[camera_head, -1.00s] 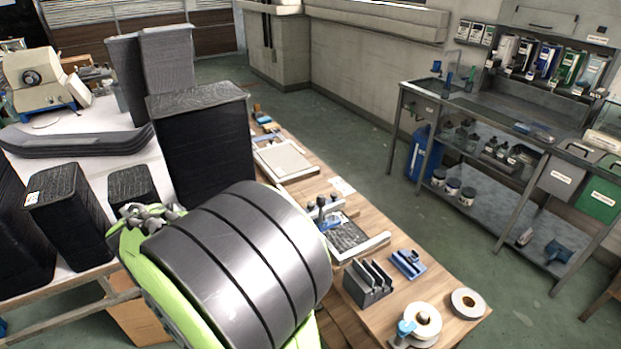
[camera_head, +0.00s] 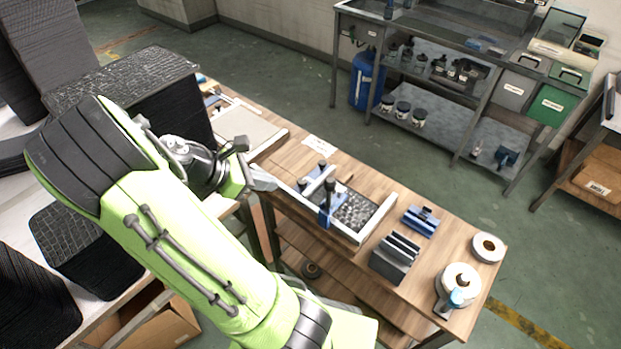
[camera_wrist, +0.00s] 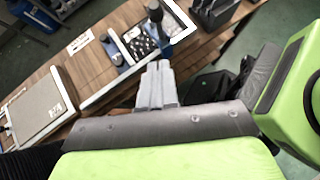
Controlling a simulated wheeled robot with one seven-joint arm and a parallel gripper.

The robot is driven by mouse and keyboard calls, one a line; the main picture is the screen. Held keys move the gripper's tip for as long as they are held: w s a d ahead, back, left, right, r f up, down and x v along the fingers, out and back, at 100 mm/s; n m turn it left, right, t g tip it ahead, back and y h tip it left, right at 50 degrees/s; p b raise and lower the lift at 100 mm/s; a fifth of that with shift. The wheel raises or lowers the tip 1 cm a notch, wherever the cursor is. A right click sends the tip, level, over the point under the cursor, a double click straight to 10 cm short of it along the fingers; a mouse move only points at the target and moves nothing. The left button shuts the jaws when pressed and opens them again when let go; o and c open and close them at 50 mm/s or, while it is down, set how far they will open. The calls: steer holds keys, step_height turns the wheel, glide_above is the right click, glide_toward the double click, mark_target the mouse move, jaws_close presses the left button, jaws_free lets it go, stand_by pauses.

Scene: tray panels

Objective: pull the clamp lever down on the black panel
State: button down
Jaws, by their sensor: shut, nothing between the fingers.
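The black panel (camera_head: 356,211) lies in a white-edged tray (camera_head: 375,222) on the wooden bench. A blue clamp with an upright lever and dark knob (camera_head: 329,186) stands at the panel's left end. In the wrist view the clamp lever's dark knob (camera_wrist: 154,12) rises beyond my fingertips, and part of the panel (camera_wrist: 140,44) shows behind it. My gripper (camera_head: 272,184) is left of the tray, apart from the lever. In the wrist view my gripper (camera_wrist: 157,68) is shut and empty, its fingers together. The fingers partly hide the clamp's lower part.
A dark slotted block (camera_head: 396,257), a blue fixture (camera_head: 420,219) and tape rolls (camera_head: 488,247) stand right of the tray. A second tray with a grey panel (camera_head: 243,134) lies farther back on the bench. Black stacks (camera_head: 140,85) stand on the left table.

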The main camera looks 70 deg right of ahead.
steer(key=b, duration=0.3)
glide_toward(329, 195)
steer(key=s+d, duration=0.2)
steer(key=shift+d+f, duration=0.3)
steer(key=shift+f, duration=0.1)
steer(key=shift+s+r, duration=0.1)
steer(key=shift+s, duration=0.05)
